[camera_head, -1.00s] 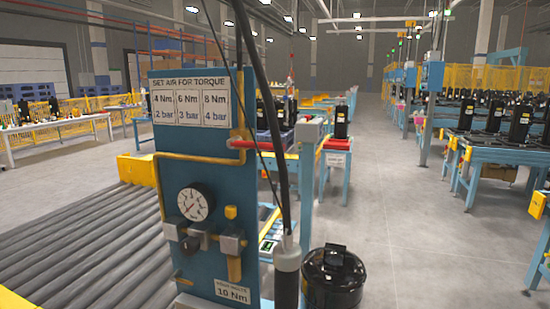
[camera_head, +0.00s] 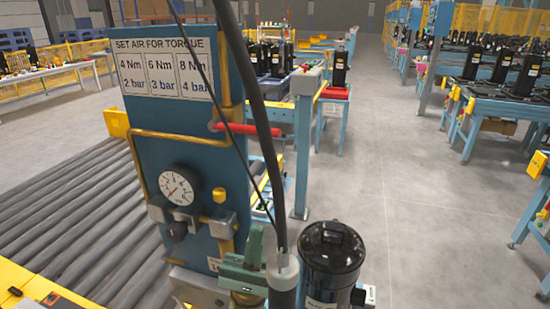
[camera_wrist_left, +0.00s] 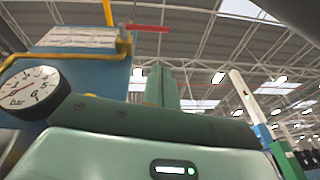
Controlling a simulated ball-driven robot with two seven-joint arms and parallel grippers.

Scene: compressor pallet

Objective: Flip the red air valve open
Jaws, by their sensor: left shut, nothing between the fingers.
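The red air valve handle (camera_head: 238,128) sticks out to the right, roughly level, from the yellow pipe near the upper right edge of the blue air panel (camera_head: 140,125). It also shows in the left wrist view (camera_wrist_left: 147,28), above and beyond the fingers. My green left gripper (camera_head: 254,243) is low at the panel's right side, well below the handle and apart from it. In the left wrist view its fingers (camera_wrist_left: 161,88) are together and empty, pointing up. My right gripper is in neither view.
A round gauge (camera_head: 180,185) and fittings sit on the panel. A black hose (camera_head: 256,100) hangs down in front of the handle's right side. A black compressor (camera_head: 330,250) stands right of my gripper. Rollers (camera_head: 85,215) lie left.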

